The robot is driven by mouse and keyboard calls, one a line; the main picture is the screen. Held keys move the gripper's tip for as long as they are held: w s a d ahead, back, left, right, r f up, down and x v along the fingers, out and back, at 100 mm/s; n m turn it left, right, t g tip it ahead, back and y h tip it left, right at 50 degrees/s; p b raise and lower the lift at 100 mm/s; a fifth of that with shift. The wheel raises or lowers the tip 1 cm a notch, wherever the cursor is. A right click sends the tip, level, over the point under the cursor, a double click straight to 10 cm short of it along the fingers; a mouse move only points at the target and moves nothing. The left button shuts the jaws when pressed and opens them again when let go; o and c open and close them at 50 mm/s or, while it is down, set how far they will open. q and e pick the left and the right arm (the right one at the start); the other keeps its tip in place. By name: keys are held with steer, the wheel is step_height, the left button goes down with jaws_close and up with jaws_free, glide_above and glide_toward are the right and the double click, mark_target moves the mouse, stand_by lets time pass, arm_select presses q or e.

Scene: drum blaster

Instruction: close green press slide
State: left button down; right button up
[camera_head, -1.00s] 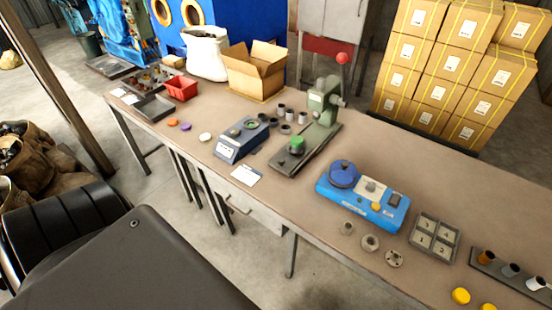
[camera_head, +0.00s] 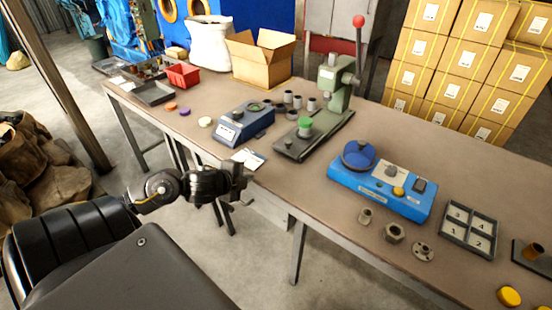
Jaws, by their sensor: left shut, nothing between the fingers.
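The green press (camera_head: 336,84) stands on the table, with a flat dark base slide (camera_head: 296,144) reaching toward the front edge. A round piece with a bright green top (camera_head: 305,124) sits on the front part of the slide, away from the press column. A lever with a red ball (camera_head: 359,21) stands up at the press's right side. My left gripper (camera_head: 241,182) is at the table's front edge, left of and in front of the slide, touching nothing I can make out. It is shut and empty. My right gripper is not in view.
A blue scale (camera_head: 243,125) stands left of the press, with a white card (camera_head: 250,159) in front. A bright blue device (camera_head: 382,182) is to the right, and a grey numbered tray (camera_head: 470,230) beyond. Grey cups (camera_head: 298,101) stand behind the slide. A cardboard box (camera_head: 262,60) is at the back.

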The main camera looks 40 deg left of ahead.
arm_select(q)
step_height(320, 180, up, 5)
steer(key=w+m, duration=0.2)
steer(key=m, duration=0.1)
steer(key=b, duration=0.2)
glide_toward(282, 152)
steer(key=f, duration=0.3)
steer(key=shift+w+a+f+t+h, duration=0.15)
steer(key=shift+w+a+t+h, duration=0.1)
steer(key=shift+t+h, duration=0.15)
steer(key=w, duration=0.3)
steer(key=shift+w+f, duration=0.15)
steer(key=shift+w, duration=0.7)
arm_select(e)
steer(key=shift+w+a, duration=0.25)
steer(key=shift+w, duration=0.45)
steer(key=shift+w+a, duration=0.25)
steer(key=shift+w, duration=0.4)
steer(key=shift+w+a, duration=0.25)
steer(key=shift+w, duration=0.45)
